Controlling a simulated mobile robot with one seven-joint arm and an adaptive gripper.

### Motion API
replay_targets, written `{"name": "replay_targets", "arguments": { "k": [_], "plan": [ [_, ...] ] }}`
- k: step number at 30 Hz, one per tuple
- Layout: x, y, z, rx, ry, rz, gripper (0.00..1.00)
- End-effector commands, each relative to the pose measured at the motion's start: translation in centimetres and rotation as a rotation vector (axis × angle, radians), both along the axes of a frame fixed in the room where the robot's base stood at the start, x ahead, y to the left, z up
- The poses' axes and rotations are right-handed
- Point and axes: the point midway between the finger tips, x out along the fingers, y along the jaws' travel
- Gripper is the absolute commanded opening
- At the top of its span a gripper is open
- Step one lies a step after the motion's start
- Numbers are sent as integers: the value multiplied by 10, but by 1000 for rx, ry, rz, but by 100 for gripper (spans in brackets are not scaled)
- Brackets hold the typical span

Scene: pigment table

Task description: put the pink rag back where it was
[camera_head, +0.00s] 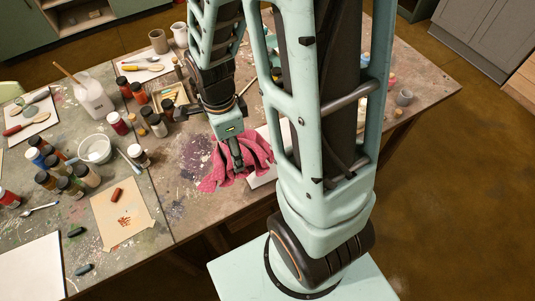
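The pink rag (222,174) lies crumpled on the paint-stained table (190,205), near its front edge. My gripper (238,163) points down at the rag, with its fingertips at or among the folds. The fingers look close together from this side, but I cannot tell whether they are shut on the cloth. My arm hides the table to the right of the rag and part of the rag's surroundings.
A white sheet (262,181) lies beside the rag, partly hidden. Paint jars (158,127) stand to the left, with a white bowl (95,149) and a tan paper (122,214) further left. Bare stained tabletop lies left of the rag.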

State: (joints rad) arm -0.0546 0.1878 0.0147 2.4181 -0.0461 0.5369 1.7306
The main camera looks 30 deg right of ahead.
Motion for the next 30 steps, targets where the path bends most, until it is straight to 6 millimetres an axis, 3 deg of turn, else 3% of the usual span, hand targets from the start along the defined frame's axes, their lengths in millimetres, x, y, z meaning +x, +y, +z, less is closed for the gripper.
{"name": "replay_targets", "arguments": {
  "k": [6,13,24,30],
  "plan": [
    [-18,6,10,16,-6,-295,38],
    [-20,0,7,22,-4,-401,38],
    [23,-76,-36,21,-3,-404,38],
    [34,-95,-66,21,-3,-398,38]
  ]
}}
